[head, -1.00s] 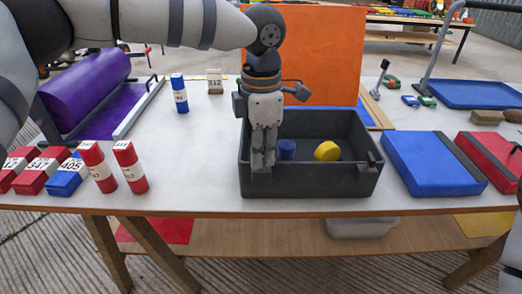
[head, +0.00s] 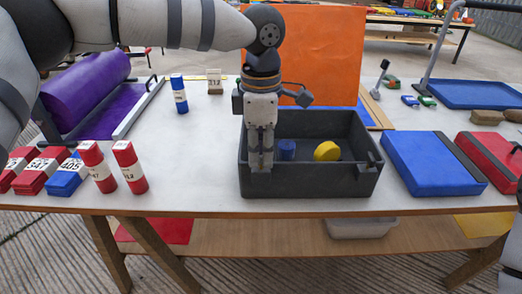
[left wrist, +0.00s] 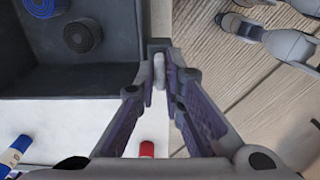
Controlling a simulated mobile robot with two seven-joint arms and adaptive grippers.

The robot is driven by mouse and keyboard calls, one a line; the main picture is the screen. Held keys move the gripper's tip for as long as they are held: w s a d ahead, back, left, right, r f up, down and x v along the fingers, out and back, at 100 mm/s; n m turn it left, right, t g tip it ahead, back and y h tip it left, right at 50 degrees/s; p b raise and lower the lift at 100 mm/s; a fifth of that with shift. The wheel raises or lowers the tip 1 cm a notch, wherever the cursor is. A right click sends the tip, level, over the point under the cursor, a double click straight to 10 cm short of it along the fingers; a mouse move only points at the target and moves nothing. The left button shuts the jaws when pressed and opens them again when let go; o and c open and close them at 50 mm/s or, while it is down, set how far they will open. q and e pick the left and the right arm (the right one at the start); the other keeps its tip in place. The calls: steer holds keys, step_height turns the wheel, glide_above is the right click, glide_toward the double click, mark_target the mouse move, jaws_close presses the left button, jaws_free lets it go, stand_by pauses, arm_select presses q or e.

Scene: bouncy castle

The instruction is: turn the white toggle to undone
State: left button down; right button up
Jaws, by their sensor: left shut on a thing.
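The black open crate (head: 310,186) stands on the white table, and its wall shows in the left wrist view (left wrist: 75,82). My left gripper (head: 260,167) points down at the crate's front wall, left of its middle. In the left wrist view its fingertips (left wrist: 161,78) close around a small white piece, the toggle (left wrist: 160,62), beside a dark bracket at the crate's corner. In the head view the toggle is hidden by the gripper. Its exact angle is hard to tell. My right gripper does not show.
Red and blue numbered blocks (head: 64,179) stand at the left. A blue flat case (head: 433,163) lies close to the crate's right. The table's front edge runs just before the crate.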

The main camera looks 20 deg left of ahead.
mark_target(261, 156)
arm_select(q)
steer(key=c, duration=1.7)
jaws_free()
steer(key=shift+r, duration=0.15)
step_height(261, 156, up, 12)
